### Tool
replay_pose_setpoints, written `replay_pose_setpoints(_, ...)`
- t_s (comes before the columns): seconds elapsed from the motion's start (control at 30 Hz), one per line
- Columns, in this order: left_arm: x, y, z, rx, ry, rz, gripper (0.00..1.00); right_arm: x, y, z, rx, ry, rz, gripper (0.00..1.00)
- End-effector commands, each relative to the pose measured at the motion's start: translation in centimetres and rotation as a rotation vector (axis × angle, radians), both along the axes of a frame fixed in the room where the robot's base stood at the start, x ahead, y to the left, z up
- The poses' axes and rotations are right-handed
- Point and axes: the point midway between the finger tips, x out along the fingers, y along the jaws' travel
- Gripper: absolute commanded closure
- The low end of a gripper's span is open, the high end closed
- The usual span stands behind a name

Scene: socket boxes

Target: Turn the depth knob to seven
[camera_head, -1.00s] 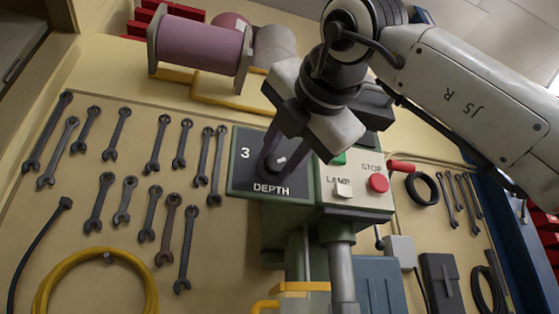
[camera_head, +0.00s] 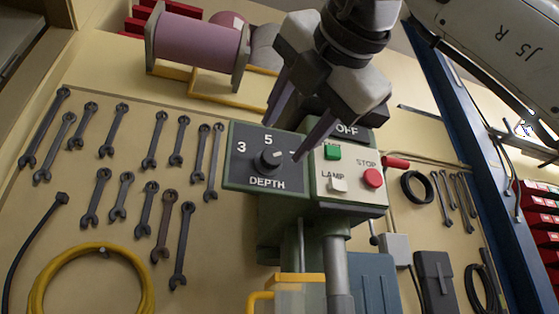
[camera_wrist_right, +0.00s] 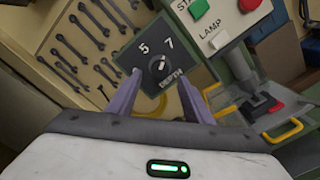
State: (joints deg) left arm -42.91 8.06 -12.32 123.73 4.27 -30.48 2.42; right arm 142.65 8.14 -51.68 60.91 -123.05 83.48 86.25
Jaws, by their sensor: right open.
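The depth panel (camera_head: 240,176) is a dark plate with a green edge, marked 3, 5 and DEPTH; a 7 is partly hidden by a fingertip. The round black depth knob (camera_head: 268,160) has a white mark pointing up and right, toward the 7 side. In the right wrist view the knob (camera_wrist_right: 158,67) sits below the 5 and 7, its mark pointing between straight up and the 7. My right gripper (camera_head: 285,143) is open and empty, its purple fingers in front of the panel, apart from the knob. My left gripper is not in view.
Right of the knob is a pale panel with a green button (camera_head: 332,152), a LAMP switch (camera_head: 338,184) and a red STOP button (camera_head: 372,178). A red-handled lever (camera_head: 396,163) sticks out beyond it. Wrenches (camera_head: 155,140) hang on the wall to the left.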

Motion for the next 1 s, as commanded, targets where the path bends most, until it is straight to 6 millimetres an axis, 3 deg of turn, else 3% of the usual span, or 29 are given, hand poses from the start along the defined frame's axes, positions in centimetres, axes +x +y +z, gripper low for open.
replay_pose_setpoints(0.1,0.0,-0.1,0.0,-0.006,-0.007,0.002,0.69,-2.1,-0.7,0.0,0.001,-0.003,-0.001,0.54)
replay_pose_setpoints(0.3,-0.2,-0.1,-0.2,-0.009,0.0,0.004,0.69,-3.9,-1.3,0.0,0.0,-0.001,0.0,0.54)
replay_pose_setpoints(1.0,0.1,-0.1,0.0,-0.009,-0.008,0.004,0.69,-4.1,-1.3,0.0,0.0,-0.001,-0.001,0.54)
